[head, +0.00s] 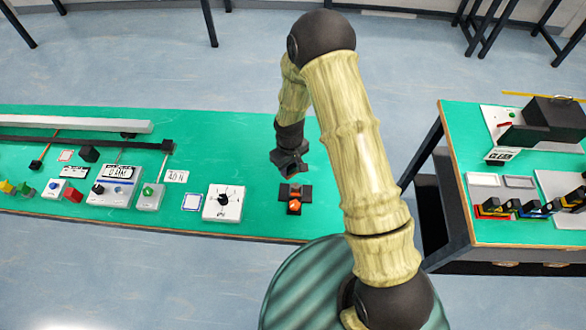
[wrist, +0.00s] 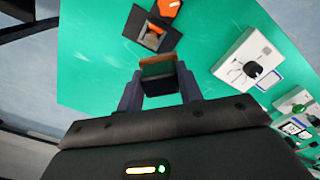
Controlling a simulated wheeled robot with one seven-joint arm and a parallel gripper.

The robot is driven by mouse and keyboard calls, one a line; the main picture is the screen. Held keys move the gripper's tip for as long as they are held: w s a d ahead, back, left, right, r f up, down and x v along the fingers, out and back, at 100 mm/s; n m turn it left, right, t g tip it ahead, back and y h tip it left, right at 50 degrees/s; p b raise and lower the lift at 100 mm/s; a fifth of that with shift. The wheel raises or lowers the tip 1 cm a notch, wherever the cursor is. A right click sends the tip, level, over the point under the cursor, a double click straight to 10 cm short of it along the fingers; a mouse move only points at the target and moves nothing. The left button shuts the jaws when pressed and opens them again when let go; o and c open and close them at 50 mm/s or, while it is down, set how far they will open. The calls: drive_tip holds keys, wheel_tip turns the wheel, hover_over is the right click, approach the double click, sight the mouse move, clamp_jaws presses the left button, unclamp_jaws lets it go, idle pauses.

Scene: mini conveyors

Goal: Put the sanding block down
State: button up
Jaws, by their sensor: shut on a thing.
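The sanding block (wrist: 158,68), brown on top with a dark grey face, sits between the two fingers of my gripper (wrist: 160,90) in the wrist view. My gripper (head: 290,170) is shut on it and is held above the green table, near its right end in the head view. The block itself is not clearly made out in the head view.
Below my gripper lies a dark holder with an orange part (head: 294,207), also in the wrist view (wrist: 152,38). A white dial box (head: 223,202) stands to its left, with conveyors and control boxes farther left. Bare green tabletop (head: 225,150) lies behind. Another table (head: 465,150) stands right.

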drive_tip(key=w+d+m, duration=0.1)
drive_tip(key=d+m, duration=0.6)
drive_tip(key=d, duration=0.8)
drive_tip(key=shift+w+f, duration=0.15)
drive_tip(key=shift+f, duration=0.3)
